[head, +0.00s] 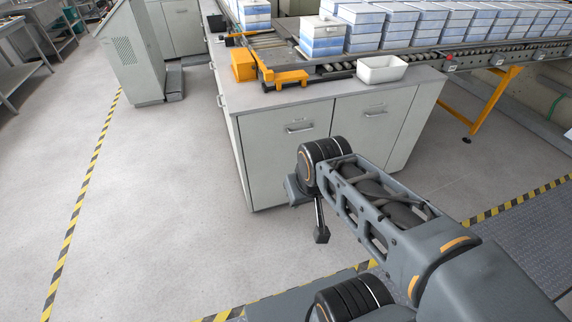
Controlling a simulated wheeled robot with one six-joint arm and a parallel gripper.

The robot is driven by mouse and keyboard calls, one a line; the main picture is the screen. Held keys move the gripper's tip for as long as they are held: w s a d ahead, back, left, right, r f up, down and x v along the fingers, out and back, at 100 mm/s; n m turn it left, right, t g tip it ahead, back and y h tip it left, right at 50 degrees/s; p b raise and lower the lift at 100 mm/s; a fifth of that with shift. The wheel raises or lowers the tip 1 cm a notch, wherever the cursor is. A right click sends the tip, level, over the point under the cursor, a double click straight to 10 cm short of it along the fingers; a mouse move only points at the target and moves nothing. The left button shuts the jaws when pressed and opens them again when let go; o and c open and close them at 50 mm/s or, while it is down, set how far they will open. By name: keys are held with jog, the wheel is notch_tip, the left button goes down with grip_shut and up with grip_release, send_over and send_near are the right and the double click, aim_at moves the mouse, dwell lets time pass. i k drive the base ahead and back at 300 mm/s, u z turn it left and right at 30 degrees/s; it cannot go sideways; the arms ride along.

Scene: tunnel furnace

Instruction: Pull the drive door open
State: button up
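A grey cabinet stands under the end of the roller line. Its front has a left door (268,158) with a bar handle (299,129) near the top, and a right door (352,128) with a similar handle (376,114). Both look shut and flush with the front. No label shows which is the drive door. My arm hides the lower part of the front between them. My gripper (321,235) points down in front of the cabinet, below handle height and apart from both handles. Its fingers are too small and dark to read.
On the cabinet top are a yellow pusher mechanism (285,78), a white tray (381,69) and a roller line with blue-white boxes (322,36). Open grey floor (160,200) lies to the left. Another grey cabinet (133,60) stands at the back left.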

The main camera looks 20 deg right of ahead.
aim_at(271, 139)
jog(key=z, duration=0.3)
jog(key=i, duration=1.1)
jog(key=u, duration=0.1)
